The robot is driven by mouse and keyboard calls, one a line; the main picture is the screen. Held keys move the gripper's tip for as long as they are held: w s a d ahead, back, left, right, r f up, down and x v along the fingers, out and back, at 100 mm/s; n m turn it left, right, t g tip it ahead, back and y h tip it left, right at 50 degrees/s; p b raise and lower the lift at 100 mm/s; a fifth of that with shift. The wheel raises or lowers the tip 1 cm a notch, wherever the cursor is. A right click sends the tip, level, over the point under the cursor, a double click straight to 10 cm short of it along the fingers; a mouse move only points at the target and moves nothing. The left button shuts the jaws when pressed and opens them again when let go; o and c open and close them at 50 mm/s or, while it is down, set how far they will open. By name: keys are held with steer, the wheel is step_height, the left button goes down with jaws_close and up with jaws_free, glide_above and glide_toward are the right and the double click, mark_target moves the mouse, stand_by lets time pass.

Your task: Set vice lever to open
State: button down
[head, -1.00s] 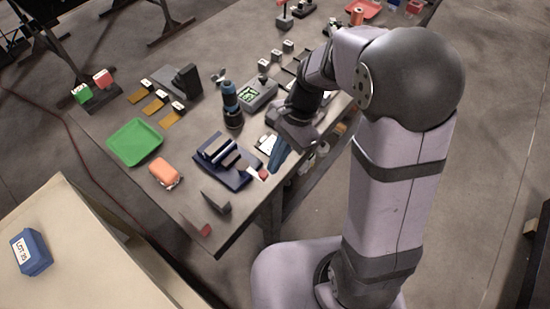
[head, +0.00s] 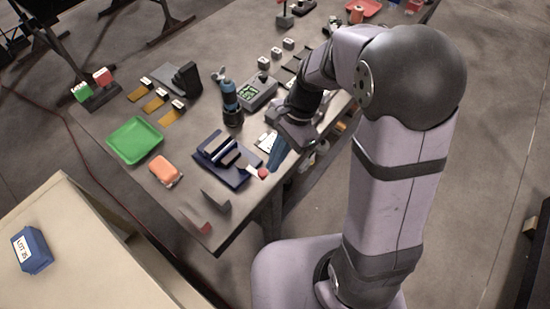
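The vice (head: 213,159) is a dark blue base with grey jaw blocks, near the front edge of the table. Its lever (head: 254,170) is a pale bar with a red tip at the vice's right end, lying low and pointing right toward the table edge. My gripper (head: 277,156) points down just above and to the right of the red tip. Its bluish fingers look close together, but the gap between them is hidden. I cannot tell whether they touch the lever.
A green tray (head: 135,140) and an orange item (head: 165,170) lie left of the vice. A blue-black cylinder (head: 231,103) and a grey box with a green display (head: 257,92) stand behind it. A grey bracket (head: 215,199) stands in front, near the table edge.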

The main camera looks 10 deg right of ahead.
steer(key=shift+s+a+r+m, duration=0.1)
steer(key=shift+s+a+m, duration=0.05)
steer(key=shift+s+m, duration=0.15)
steer(key=shift+s+a+m+t+p, duration=0.5)
steer(key=shift+s+a+m+p, duration=0.5)
steer(key=shift+s+a+p, duration=0.95)
steer(key=shift+s+d, duration=0.1)
steer(key=shift+d, duration=0.05)
steer(key=d+r, duration=0.7)
steer(key=r, duration=0.2)
steer(key=shift+s+d, duration=0.3)
steer(key=shift+s, duration=0.15)
steer(key=shift+r, duration=0.1)
